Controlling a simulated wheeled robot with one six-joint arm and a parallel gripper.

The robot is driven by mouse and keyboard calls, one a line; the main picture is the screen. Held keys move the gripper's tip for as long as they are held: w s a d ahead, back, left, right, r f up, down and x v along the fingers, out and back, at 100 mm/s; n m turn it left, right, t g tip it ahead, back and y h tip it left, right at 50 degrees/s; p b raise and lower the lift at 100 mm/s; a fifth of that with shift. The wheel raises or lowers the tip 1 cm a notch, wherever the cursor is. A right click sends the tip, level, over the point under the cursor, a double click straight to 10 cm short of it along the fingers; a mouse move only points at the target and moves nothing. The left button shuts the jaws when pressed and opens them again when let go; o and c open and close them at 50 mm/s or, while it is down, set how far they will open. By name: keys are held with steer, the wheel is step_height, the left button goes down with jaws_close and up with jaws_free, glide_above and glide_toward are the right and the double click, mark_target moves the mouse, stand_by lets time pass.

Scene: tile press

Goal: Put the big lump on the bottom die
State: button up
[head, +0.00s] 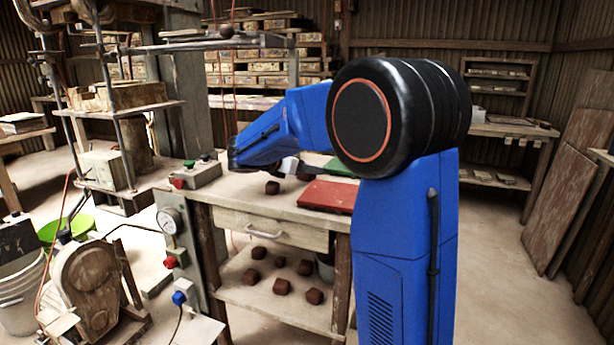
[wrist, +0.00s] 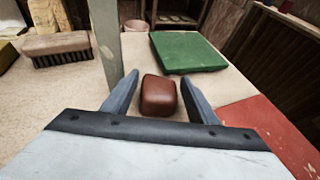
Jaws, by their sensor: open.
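A reddish-brown lump (wrist: 160,96) sits on the worktop in the wrist view, between the two fingers of my gripper (wrist: 160,78). The fingers are open, with a gap visible on each side of the lump. In the head view my gripper (head: 288,166) is low over the worktop, partly hidden by my arm. A dark brown lump (head: 272,187) shows on the worktop near it, and another (head: 304,177) just below it. I cannot tell which of these is the one between the fingers. I cannot clearly make out the bottom die.
A red board (head: 328,196) and a green board (wrist: 188,51) lie on the worktop beside the lump. A brush (wrist: 58,48) and a grey upright (wrist: 106,40) are at left. Several lumps (head: 282,286) lie on the lower shelf. A gauge (head: 170,221) and control boxes stand left of the worktop.

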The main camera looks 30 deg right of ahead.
mark_target(307, 176)
steer(key=c, duration=1.1)
steer(key=shift+r, duration=0.1)
steer(key=shift+r, duration=0.6)
step_height(307, 176, up, 2)
steer(key=shift+r, duration=0.15)
steer(key=s+a, duration=0.9)
steer(key=a, duration=0.2)
steer(key=s+a, duration=0.9)
steer(key=a, duration=0.3)
steer(key=s+a, duration=0.9)
steer(key=a, duration=0.3)
steer(key=shift+s+a, duration=0.25)
steer(key=shift+s, duration=0.1)
